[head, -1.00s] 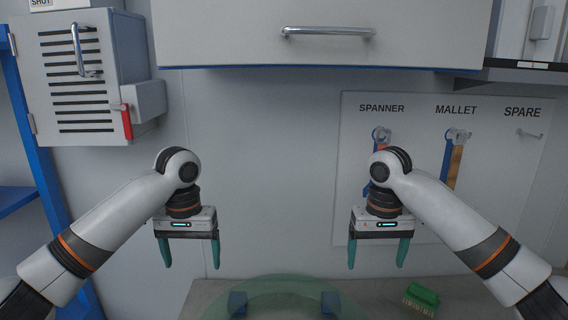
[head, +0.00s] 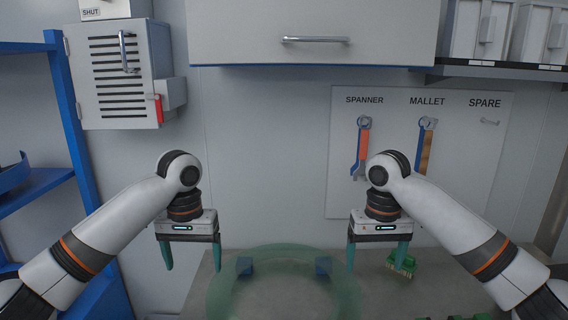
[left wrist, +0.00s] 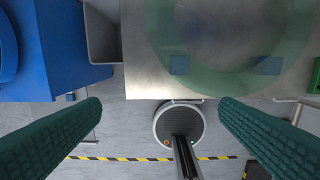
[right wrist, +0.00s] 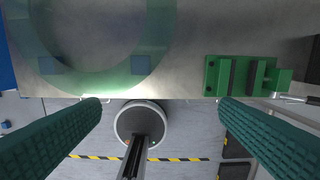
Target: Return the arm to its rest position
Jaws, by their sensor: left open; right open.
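My left gripper (head: 192,256) hangs down at the left of the head view, with its two green fingers apart and nothing between them. Its fingers also show apart in the left wrist view (left wrist: 160,120). My right gripper (head: 378,256) hangs down at the right, also open and empty. Its fingers show apart in the right wrist view (right wrist: 160,120). Both arms are bent in a near mirror pose, with the grippers above the bench front area.
A grey bench (head: 190,303) carries a translucent green ring (head: 222,290), blue blocks (head: 244,265), a green brush (head: 402,264) and a green fixture (right wrist: 226,76). Behind are a tool board (head: 470,150) with spanner and mallet, a wall cabinet (head: 230,35), a vented box (head: 90,75) and blue shelving (head: 65,130).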

